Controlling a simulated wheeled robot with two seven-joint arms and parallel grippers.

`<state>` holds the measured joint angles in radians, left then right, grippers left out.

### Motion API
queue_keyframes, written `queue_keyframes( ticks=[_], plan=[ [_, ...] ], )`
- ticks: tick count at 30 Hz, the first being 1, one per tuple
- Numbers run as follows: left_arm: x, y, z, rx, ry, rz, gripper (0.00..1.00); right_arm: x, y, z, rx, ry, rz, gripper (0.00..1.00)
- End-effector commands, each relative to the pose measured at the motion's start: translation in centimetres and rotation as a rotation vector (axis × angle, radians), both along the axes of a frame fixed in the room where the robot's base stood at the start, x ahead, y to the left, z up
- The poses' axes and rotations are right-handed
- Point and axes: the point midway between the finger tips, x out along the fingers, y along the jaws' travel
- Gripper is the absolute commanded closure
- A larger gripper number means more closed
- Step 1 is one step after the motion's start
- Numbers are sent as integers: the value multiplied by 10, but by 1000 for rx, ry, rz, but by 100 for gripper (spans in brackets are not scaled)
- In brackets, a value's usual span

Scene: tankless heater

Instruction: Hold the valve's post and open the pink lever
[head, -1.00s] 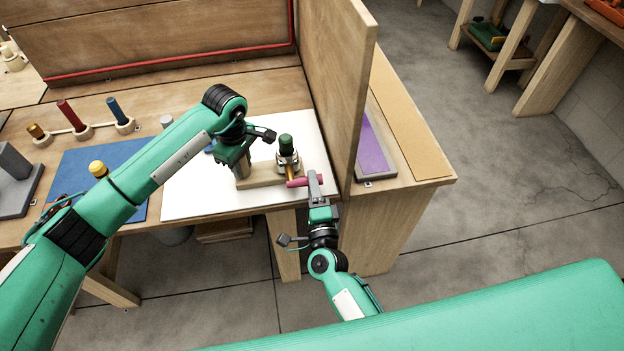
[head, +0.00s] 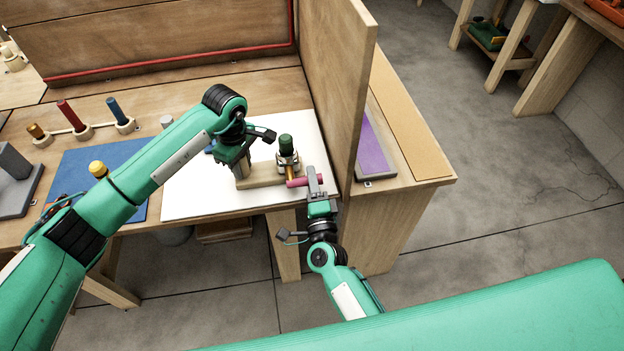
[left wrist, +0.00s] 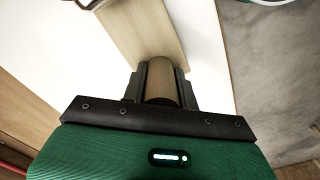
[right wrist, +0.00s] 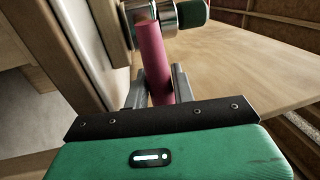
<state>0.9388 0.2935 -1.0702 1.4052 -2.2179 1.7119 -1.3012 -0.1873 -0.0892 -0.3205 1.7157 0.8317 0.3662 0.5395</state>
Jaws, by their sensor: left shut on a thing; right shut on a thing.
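The valve stands on a wooden base (head: 262,180) on the white mat, with a dark green cap (head: 286,143) on top and a metal collar below it. The pink lever (head: 298,182) sticks out to the right at the valve's front. My left gripper (head: 240,172) is shut on the post (left wrist: 160,82), a round wooden peg at the left end of the base. My right gripper (head: 316,180) is shut on the pink lever, which shows between its fingers in the right wrist view (right wrist: 152,60). The lever's far end is partly hidden by the right fingers.
A wooden upright panel (head: 345,90) stands close to the right of the valve, with a purple pad (head: 372,150) beyond it. Pegs in round holders stand at the back left.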

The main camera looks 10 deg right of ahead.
Motion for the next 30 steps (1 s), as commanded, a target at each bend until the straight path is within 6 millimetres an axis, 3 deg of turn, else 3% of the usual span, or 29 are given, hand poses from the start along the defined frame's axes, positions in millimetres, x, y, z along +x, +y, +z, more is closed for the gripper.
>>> queue_keyframes(
  ticks=[18, 30],
  plan=[
    [0, 1, -2, 3, 2, 2, 100, 0, 5, 18, -376, 4, 0, 100],
    [0, 1, -2, 3, 2, 2, 100, 0, 7, 24, -500, 5, 1, 100]
  ],
)
